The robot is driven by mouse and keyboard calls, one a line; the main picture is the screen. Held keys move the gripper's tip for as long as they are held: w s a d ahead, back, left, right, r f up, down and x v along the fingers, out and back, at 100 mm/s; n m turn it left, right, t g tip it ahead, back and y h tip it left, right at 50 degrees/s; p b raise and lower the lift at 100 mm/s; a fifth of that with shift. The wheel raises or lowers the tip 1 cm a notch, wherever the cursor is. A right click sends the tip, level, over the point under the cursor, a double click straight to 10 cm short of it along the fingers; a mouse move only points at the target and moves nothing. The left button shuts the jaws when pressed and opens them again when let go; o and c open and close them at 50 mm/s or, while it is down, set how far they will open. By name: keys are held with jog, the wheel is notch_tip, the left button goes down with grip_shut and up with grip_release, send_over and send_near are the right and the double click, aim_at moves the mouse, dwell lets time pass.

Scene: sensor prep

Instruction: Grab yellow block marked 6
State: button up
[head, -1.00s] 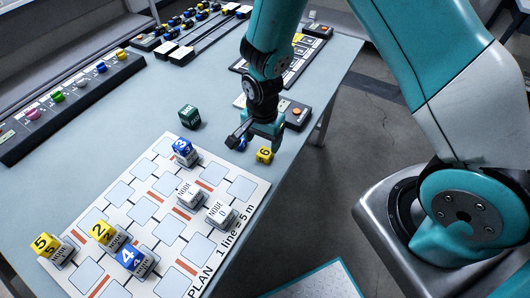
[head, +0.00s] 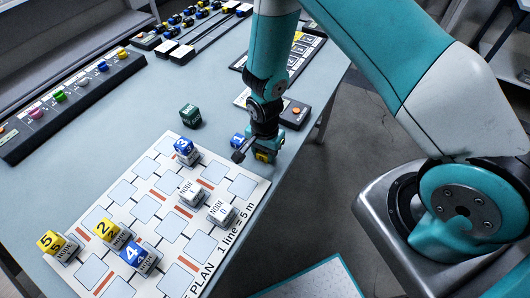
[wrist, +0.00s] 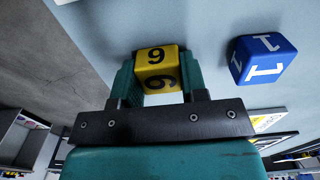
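The yellow block marked 6 (wrist: 157,71) sits between the two fingers of my gripper (wrist: 158,80) in the wrist view. One finger is close along each side of it. I cannot tell whether the fingers press on it or leave a small gap. In the head view my gripper (head: 262,150) is low at the table, over the yellow block (head: 263,156), which is mostly hidden.
A blue block marked 1 (wrist: 263,58) stands just beside the gripper, also in the head view (head: 238,140). The plan board (head: 245,187) with several numbered blocks lies in front left. A dark green block (head: 190,115) stands behind it. The table edge is close at right.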

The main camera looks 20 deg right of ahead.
jog(key=shift+c, duration=0.9)
